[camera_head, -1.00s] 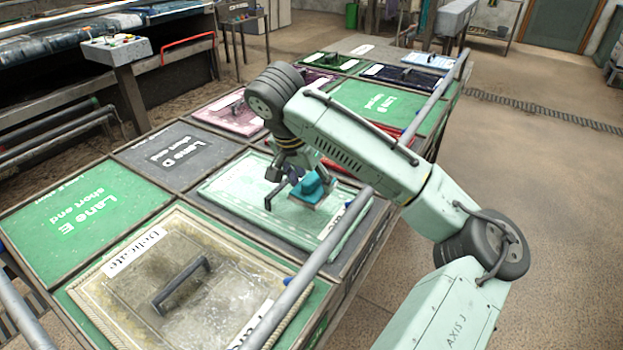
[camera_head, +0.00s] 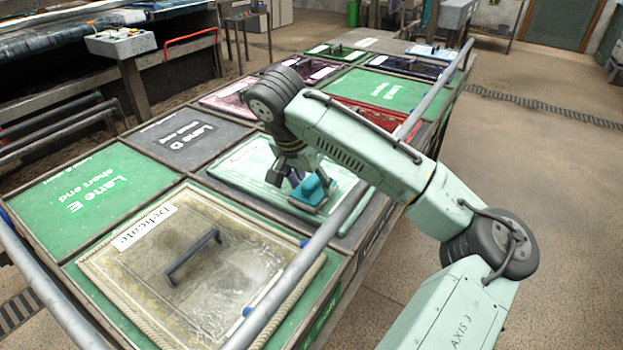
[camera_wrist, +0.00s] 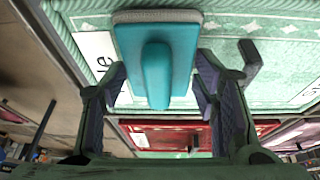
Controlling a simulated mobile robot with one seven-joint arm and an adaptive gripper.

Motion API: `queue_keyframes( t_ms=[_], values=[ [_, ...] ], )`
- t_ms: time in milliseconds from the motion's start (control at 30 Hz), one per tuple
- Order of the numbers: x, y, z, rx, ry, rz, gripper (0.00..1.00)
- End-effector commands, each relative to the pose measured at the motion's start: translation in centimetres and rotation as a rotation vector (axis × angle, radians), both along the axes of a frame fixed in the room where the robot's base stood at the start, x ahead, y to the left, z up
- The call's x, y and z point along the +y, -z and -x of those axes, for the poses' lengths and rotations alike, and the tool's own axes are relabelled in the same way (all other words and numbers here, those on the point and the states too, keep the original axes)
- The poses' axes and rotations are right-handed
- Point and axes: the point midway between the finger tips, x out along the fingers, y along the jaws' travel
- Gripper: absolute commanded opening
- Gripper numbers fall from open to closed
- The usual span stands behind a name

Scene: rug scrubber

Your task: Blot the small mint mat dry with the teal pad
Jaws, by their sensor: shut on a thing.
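The mint mat (camera_head: 237,165) lies on the bench in the middle of the head view, with a pale border and a dark handle. It also fills the upper part of the wrist view (camera_wrist: 232,50). My gripper (camera_head: 298,180) is over the mat's right part. It is shut on the teal pad (camera_head: 312,190), whose upright grip (camera_wrist: 156,75) lies between the two fingers in the wrist view. The pad's flat grey-edged underside faces the mat. I cannot tell whether it touches. My arm and gripper hide part of the mat.
A dirty beige mat (camera_head: 130,265) labelled Delicate, with a black handle (camera_head: 192,256), lies in front. A grey rail (camera_head: 305,275) runs along the right bench edge. A red mat (camera_head: 372,118) lies behind my arm. Lane E's green panel (camera_head: 75,210) is bare.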

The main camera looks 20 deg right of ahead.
Motion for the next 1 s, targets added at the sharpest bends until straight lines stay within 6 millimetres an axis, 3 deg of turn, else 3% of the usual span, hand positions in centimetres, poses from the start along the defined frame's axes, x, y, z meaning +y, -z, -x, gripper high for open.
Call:
queue_keyframes(
  t_ms=[1000],
  values=[
    [-0.03, 0.53, 0.0, 0.0, 0.0, 0.001, 0.08]
  ],
)
